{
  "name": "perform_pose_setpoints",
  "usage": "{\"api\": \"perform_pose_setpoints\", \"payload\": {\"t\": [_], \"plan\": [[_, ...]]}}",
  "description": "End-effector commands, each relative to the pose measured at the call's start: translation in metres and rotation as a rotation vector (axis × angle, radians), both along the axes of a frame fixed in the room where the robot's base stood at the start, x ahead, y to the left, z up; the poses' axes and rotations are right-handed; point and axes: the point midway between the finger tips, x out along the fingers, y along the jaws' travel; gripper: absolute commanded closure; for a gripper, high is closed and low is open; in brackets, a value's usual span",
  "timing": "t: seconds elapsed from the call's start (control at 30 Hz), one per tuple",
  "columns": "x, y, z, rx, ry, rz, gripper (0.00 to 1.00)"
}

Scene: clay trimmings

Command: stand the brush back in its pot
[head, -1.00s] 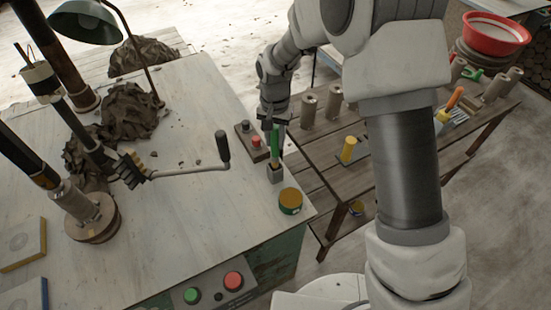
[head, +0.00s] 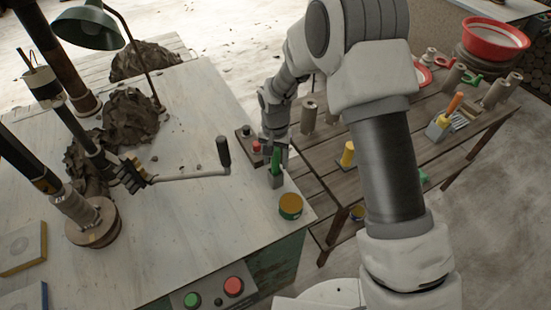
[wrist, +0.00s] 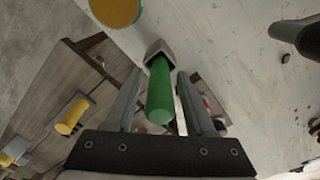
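The brush (head: 276,163), with a green handle, stands in its small grey square pot (head: 275,182) near the right edge of the workbench. In the wrist view the green handle (wrist: 160,95) points up towards my gripper from the pot (wrist: 158,48). My gripper (wrist: 158,85) is open, its two fingers on either side of the handle with a narrow gap at each side. In the head view the gripper is just above and behind the brush. The brush's lower end is hidden inside the pot.
A yellow-topped tin (head: 290,206) stands close in front of the pot. A button box (head: 254,143) lies behind it, and a crank handle (head: 223,150) is to the left. The slatted side table (head: 335,183) holds clay cylinders, yellow and orange-handled items and a red basin.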

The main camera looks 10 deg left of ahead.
Motion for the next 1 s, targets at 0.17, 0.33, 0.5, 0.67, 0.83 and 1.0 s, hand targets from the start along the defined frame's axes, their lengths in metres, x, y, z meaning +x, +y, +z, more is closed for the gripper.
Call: {"api": "perform_pose_setpoints", "payload": {"t": [0.17, 0.33, 0.5, 0.67, 0.83, 1.0], "plan": [[0.000, 0.000, 0.000, 0.000, 0.000, 0.000, 0.39], [0.000, 0.000, 0.002, 0.000, 0.000, 0.000, 0.39], [0.001, 0.000, 0.018, 0.001, -0.004, 0.001, 0.39], [0.001, 0.001, 0.050, 0.002, -0.005, 0.001, 0.39], [0.000, 0.000, 0.086, 0.001, -0.004, 0.000, 0.39], [0.000, 0.000, 0.111, 0.001, -0.003, 0.000, 0.39]]}}
